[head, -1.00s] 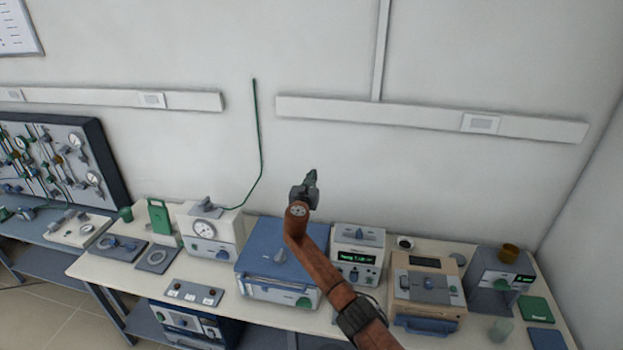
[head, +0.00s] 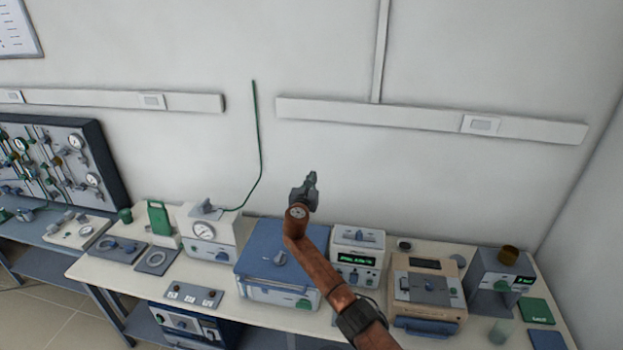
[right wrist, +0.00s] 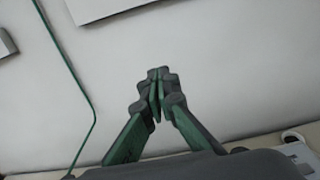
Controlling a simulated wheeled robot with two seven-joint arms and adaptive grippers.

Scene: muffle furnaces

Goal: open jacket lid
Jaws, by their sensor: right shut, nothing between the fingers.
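I cannot tell for sure whether this is the jacket. My right gripper (head: 311,182) is raised in front of the wall, up and to the right of the blue lid, apart from everything. In the right wrist view its fingers (right wrist: 155,92) are together with nothing between them. My left gripper is not in view.
A gauge unit (head: 207,233) stands left of the blue-lidded box. A unit with a green display (head: 357,258) and a beige box (head: 427,294) stand to its right. A green cable (head: 260,150) hangs on the wall. The space above the bench is mostly free.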

